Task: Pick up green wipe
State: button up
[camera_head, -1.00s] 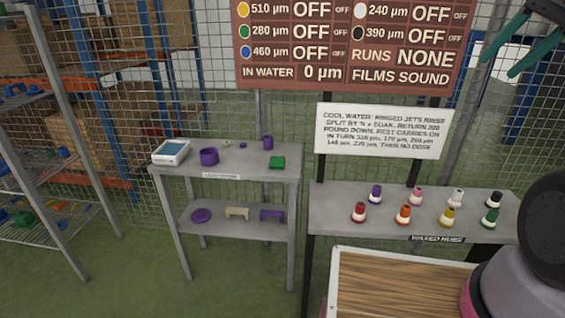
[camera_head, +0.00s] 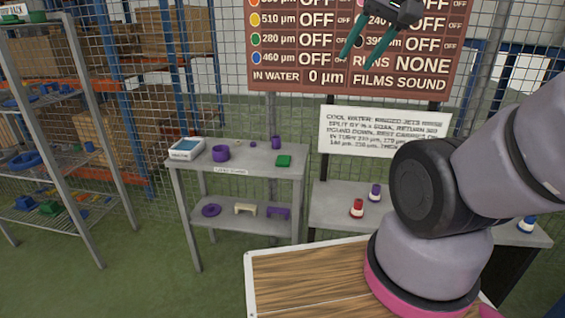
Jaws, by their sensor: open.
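The green wipe (camera_head: 284,161) is a small green square block or folded cloth. It lies on the top shelf of the grey rack, near its right front corner. My gripper (camera_head: 367,50) shows at the top of the view, in front of the brown sign. Its two dark green fingers are spread apart with nothing between them. It is well above and to the right of the wipe, not touching anything.
The grey rack (camera_head: 185,163) also holds a white scale (camera_head: 187,149), a purple cup (camera_head: 221,153) and a small purple cylinder (camera_head: 276,142). A grey table with coloured hubs stands to its right, partly hidden by my arm. A wire shelf (camera_head: 60,190) stands at left.

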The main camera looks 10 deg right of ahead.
aim_at(284, 161)
jog(key=z, duration=1.05)
jog(key=i+j, duration=0.1)
jog(key=j, duration=0.3)
jog(key=i+j, duration=0.1)
jog(key=j, duration=0.25)
jog(key=i+j+z, duration=0.1)
jog(key=j, duration=0.3)
jog(key=i+j, duration=0.1)
jog(key=j, duration=0.25)
jog(key=i+j, duration=0.1)
jog(key=j, duration=0.3)
